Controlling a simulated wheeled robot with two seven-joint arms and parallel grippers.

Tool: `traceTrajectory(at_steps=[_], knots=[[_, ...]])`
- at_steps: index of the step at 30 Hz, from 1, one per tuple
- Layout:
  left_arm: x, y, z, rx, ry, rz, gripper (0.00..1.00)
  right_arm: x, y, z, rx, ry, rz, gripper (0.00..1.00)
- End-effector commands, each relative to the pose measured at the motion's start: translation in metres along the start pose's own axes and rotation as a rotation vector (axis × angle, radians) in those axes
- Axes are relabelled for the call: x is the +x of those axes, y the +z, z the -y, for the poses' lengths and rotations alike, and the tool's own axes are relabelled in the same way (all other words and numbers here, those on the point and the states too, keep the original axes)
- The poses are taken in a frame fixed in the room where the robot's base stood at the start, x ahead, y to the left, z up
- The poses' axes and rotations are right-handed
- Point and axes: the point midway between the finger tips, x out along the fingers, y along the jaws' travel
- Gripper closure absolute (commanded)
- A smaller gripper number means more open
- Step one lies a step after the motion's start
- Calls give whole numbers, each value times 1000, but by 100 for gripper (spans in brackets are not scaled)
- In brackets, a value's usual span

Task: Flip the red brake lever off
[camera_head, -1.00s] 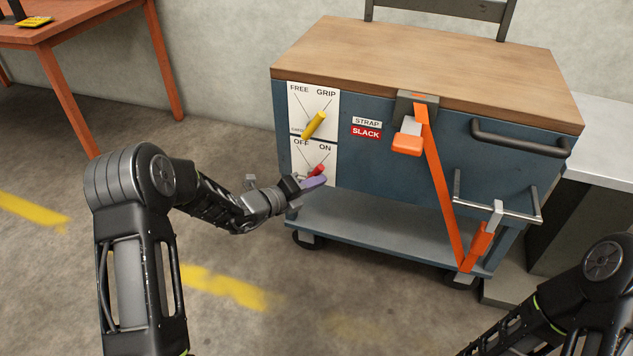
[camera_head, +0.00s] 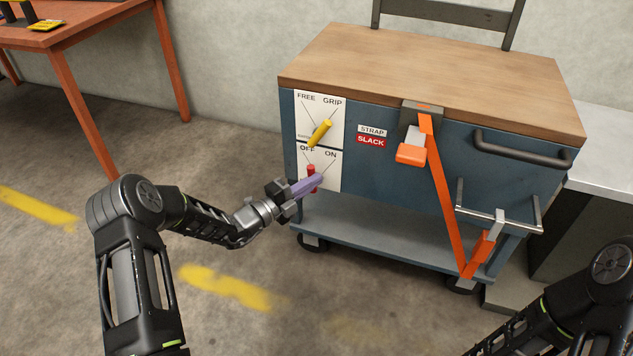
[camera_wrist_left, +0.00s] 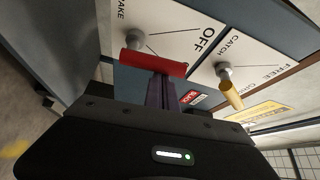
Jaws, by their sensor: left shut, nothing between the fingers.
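The red brake lever (camera_head: 311,170) is on the lower white panel of the blue cart, under the OFF and ON labels. It stands roughly upright, its top below OFF. In the left wrist view the red lever (camera_wrist_left: 153,63) lies across the tips of the purple fingers. My left gripper (camera_head: 320,179) is shut and empty, its fingers crossing in front of the lever's lower part. The fingers also show in the wrist view (camera_wrist_left: 160,92); they look against or very near the lever, and contact is unclear. My right gripper is out of view; only its arm shows at lower right.
A yellow lever (camera_head: 320,133) sits just above, leaning toward GRIP; it also shows in the wrist view (camera_wrist_left: 232,95). An orange strap (camera_head: 444,190) runs down the cart front, right of the SLACK sign (camera_head: 370,141).

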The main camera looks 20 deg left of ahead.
Motion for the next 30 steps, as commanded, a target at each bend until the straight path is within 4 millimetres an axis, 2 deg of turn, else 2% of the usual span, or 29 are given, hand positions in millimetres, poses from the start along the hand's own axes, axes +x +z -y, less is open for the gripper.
traceTrajectory(at_steps=[6,30], knots=[[-6,9,1,-172,-101,3,100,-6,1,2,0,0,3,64],[-12,20,0,-159,-93,2,100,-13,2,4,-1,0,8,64]])
